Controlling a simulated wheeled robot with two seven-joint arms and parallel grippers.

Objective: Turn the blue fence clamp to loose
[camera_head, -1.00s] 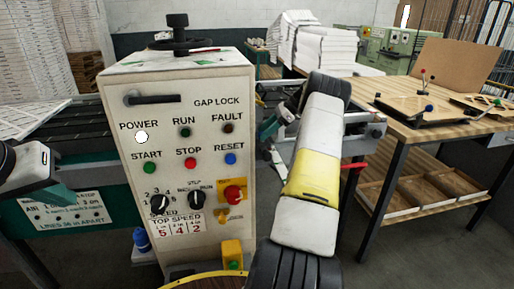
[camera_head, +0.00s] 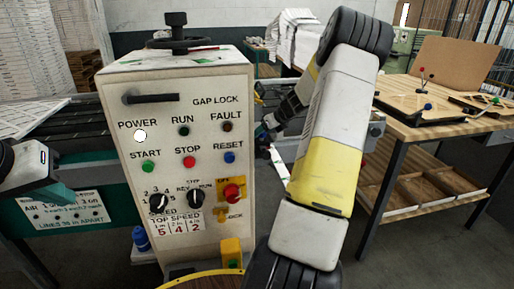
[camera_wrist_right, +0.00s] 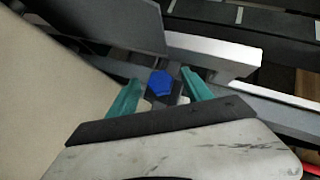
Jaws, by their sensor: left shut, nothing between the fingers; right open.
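The blue fence clamp is a blue hexagonal knob (camera_wrist_right: 160,83) on a grey metal bar in the right wrist view. My right gripper (camera_wrist_right: 161,90) is open, with one teal finger on each side of the knob. A gap shows between the knob and each finger. In the head view my right gripper (camera_head: 265,131) is small and partly hidden beside the control cabinet, and I cannot make out the clamp there. My left gripper (camera_head: 48,188) is shut and empty at the left edge, in front of the green machine.
The white control cabinet (camera_head: 185,150) with buttons and dials stands close to my right arm. A wooden table (camera_head: 440,142) with jigs is at the right. A grey plate (camera_wrist_right: 110,22) stands above the knob in the right wrist view.

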